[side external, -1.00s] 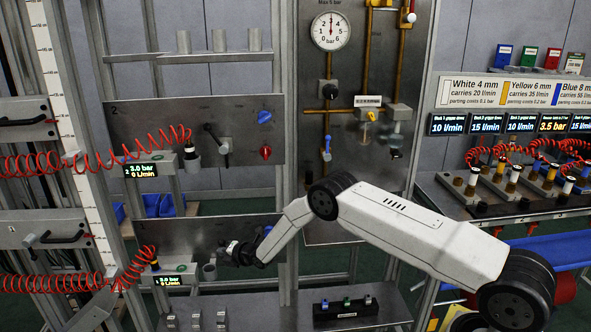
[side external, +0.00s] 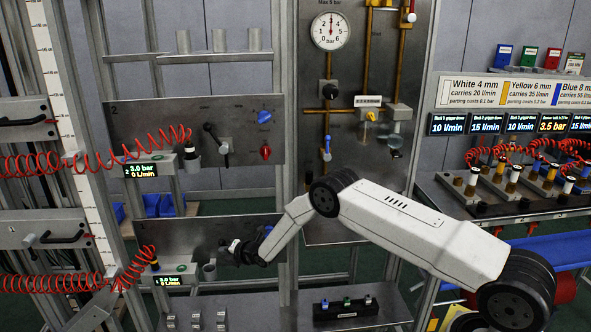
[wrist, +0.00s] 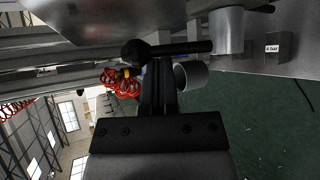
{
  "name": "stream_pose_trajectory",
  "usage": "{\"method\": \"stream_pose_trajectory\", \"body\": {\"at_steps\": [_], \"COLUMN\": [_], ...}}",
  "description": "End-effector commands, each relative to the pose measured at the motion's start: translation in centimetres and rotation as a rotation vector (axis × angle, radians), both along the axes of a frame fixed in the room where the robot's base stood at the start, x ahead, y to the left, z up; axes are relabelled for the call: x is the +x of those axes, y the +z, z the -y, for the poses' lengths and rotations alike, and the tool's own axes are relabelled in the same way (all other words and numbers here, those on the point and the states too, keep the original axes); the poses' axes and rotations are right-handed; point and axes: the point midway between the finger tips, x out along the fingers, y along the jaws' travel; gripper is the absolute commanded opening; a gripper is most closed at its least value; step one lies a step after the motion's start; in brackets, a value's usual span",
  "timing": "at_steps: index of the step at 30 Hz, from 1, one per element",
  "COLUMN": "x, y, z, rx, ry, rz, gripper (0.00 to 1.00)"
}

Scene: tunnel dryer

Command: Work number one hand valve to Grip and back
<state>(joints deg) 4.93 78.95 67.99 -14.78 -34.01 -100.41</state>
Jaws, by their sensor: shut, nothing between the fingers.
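The lower panel (side external: 180,240) carries the hand valve that I take as number one. My gripper (side external: 243,250) is in front of the right part of this panel and hides most of the valve in the side view. In the wrist view my gripper (wrist: 159,78) is shut and empty. A black lever (wrist: 185,48) with a round knob lies across just beyond the fingertips, close to them; I cannot tell whether they touch. The silver valve body (wrist: 228,30) is to its right. The position marks around the valve are not readable.
The number two panel (side external: 130,118) with a similar lever (side external: 212,138) is above. A lower display (side external: 170,281) and red coiled hose (side external: 60,288) are at left. A metal cup (side external: 209,270) stands beside my gripper. A "4 bar" label (wrist: 273,49) is at right in the wrist view.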

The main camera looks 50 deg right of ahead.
Motion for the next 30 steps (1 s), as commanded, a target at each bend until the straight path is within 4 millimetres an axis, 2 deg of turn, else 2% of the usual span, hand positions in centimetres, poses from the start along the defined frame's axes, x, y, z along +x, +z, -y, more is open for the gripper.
{"method": "stream_pose_trajectory", "body": {"at_steps": [30], "x": [-1.4], "y": [0.7], "z": [1.5], "rx": [0.000], "ry": [-0.003], "rz": [0.002], "gripper": [0.00]}}
